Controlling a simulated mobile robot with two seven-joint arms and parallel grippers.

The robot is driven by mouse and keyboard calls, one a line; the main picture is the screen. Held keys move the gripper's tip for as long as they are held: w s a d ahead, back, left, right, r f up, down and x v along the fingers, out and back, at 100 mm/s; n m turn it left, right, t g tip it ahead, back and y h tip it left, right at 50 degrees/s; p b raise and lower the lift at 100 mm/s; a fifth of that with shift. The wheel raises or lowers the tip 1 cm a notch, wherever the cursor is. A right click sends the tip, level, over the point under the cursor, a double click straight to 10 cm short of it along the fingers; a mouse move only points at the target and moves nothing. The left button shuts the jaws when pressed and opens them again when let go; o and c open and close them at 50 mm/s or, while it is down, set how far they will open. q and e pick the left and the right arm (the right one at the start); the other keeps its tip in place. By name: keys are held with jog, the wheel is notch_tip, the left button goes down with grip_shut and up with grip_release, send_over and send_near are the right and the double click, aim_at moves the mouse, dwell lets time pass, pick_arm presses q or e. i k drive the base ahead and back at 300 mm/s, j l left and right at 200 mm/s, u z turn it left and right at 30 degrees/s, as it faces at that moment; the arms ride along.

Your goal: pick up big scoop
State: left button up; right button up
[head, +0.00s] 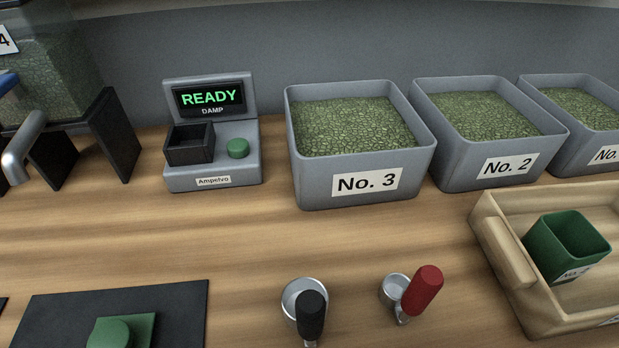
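Two scoops lie on the wooden table in the lower middle of the head view. The scoop with the black handle (312,309) has the wider metal bowl and looks like the big scoop. Its handle points toward the bottom of the picture and covers part of the bowl. The smaller scoop with the red handle (424,291) lies to its right, apart from it. Neither of my grippers is in view.
Grey bins No. 3 (368,183) and No. 2 (507,167) hold green beans at the back. A meter (212,177) reads "READY DAMP". A wooden tray (507,265) with a green cup (566,249) stands right. A dark mat (180,310) lies front left.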

aim_at(304, 300)
jog(key=k+z, duration=0.15)
jog(key=z, duration=0.25)
jog(key=k+z, duration=0.1)
jog(key=z, duration=0.3)
jog(key=k+z, duration=0.15)
jog(key=z, duration=0.3)
jog(key=j+u, duration=0.5)
jog(key=j, duration=0.2)
